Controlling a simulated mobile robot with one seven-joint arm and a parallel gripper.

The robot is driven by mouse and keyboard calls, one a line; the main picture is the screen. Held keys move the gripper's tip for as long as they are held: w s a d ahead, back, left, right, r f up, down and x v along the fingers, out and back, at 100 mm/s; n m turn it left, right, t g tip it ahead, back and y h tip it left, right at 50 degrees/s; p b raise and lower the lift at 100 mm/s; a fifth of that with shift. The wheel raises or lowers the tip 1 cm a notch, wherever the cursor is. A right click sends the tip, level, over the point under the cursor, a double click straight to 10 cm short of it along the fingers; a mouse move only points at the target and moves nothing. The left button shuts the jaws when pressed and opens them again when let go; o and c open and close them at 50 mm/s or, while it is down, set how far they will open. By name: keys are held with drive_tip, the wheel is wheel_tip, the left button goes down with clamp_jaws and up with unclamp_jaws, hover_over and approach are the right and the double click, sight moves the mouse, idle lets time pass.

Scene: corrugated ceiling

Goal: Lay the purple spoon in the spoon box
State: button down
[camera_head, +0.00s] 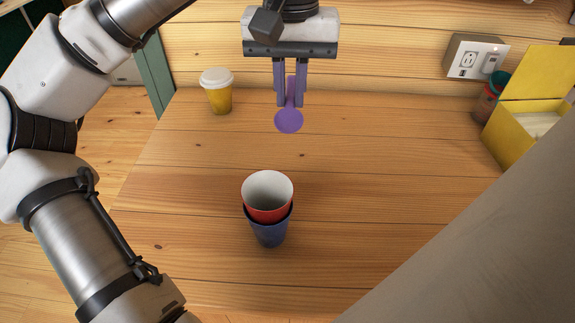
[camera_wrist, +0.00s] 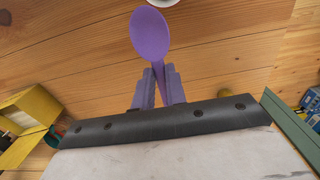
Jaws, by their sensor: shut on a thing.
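The purple spoon (camera_head: 289,121) hangs bowl-down from my gripper (camera_head: 290,103), above the far part of the wooden table. My gripper is shut on its handle; in the wrist view the two fingers (camera_wrist: 158,88) pinch it, and the spoon's bowl (camera_wrist: 150,34) points away from them. A yellow box (camera_head: 512,135) with a raised yellow lid stands at the table's right side, well apart from my gripper. It is the only box I see that could be the spoon box. Its inside shows only in part, with something pale in it; its near side is partly hidden.
A red cup (camera_head: 267,213) with a white inside sits in a blue cup (camera_head: 270,234) at the table's middle. A yellow cup with a white lid (camera_head: 217,91) stands at the back left. A dark-and-red cup (camera_head: 488,100) is beside the box. The table between is clear.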

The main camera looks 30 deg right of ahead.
wheel_tip(320, 180, down, 20)
drive_tip(key=shift+p, duration=0.75)
drive_tip(key=shift+f, duration=0.15)
drive_tip(key=c, duration=1.4)
unclamp_jaws()
drive_tip(key=shift+c, duration=0.2)
drive_tip(key=shift+r, duration=0.2)
